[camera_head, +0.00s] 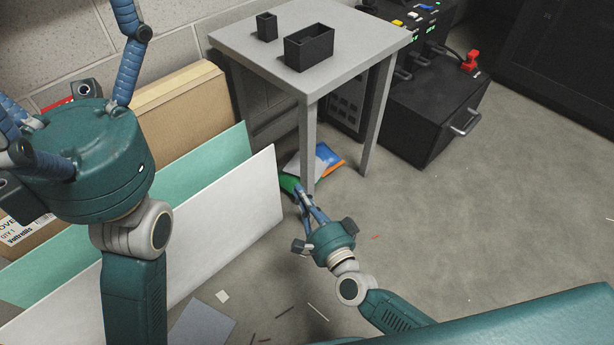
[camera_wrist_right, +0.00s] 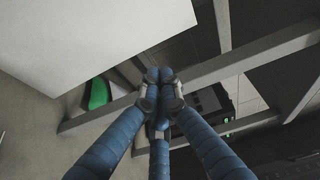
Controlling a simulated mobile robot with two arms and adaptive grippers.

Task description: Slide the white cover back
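The white cover (camera_head: 235,205) is a flat white panel standing on edge and leaning at the left, in front of a green panel (camera_head: 215,160). It also shows at the upper left of the right wrist view (camera_wrist_right: 95,35). My right gripper (camera_head: 301,190) is low, just right of the cover's right edge. In the right wrist view its fingertips (camera_wrist_right: 160,76) are together with nothing seen between them, apart from the cover's edge. My left gripper (camera_head: 62,75) is at the upper left, fingers spread wide, and hides part of the panels.
A grey table (camera_head: 270,60) with two black open boxes stands behind my right gripper. A cardboard box (camera_head: 185,105) stands behind the panels. Blue and orange packets (camera_head: 325,160) lie under the table. A black case (camera_head: 430,110) stands right. Floor at right is clear; scraps lie in front.

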